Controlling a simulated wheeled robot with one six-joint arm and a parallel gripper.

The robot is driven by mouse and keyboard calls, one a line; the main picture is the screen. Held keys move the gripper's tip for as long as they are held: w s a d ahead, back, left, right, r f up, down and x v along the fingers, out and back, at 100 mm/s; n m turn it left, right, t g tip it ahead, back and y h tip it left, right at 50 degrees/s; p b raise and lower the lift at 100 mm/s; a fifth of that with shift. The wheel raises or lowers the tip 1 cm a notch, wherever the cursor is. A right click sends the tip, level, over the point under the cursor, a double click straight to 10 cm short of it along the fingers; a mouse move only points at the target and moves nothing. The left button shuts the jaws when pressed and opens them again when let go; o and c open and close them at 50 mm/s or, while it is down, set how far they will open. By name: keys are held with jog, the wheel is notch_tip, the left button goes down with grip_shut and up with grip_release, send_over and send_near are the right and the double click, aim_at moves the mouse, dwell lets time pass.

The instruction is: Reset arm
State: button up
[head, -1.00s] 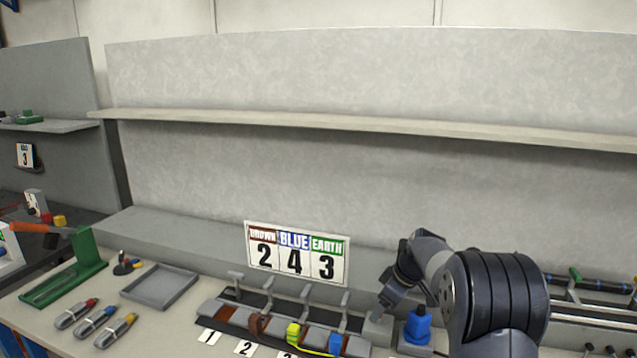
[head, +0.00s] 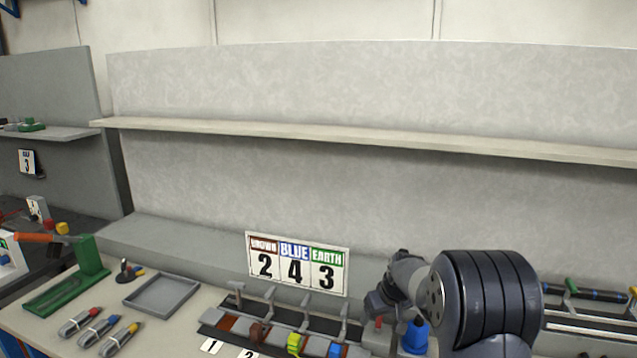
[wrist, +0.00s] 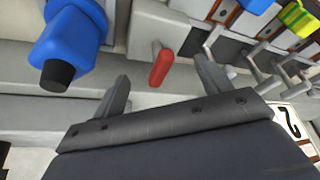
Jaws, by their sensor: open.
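My arm stands at the lower right of the head view, folded above the bench. My gripper (wrist: 165,95) shows in the wrist view with its two fingers spread wide apart and nothing held between them. In the head view the fingers are mostly hidden by the arm. A red peg (wrist: 161,68) on a grey block appears beyond the gap between the fingers in the wrist view. It also shows small in the head view (head: 378,322). A blue part with a black tip (wrist: 66,42) is at the upper left of the wrist view, and beside my arm in the head view (head: 416,336).
A charging rack (head: 228,324) with brown, yellow-green and blue pieces stands below a sign (head: 297,263) reading brown 2, blue 4, earth 3. A long shelf (head: 330,133) runs across the back panel.

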jog(key=shift+a+m+h+p, duration=0.15)
jog(key=shift+m+h+p, duration=0.45)
jog(key=shift+m, duration=0.9)
jog(key=shift+a+m+h, duration=0.15)
jog(key=shift+m+h, duration=0.45)
jog(key=shift+m, duration=1.2)
jog(key=shift+r, duration=0.2)
jog(key=shift+s+a+r, duration=0.1)
jog(key=shift+s+r, duration=0.25)
jog(key=shift+r, duration=0.25)
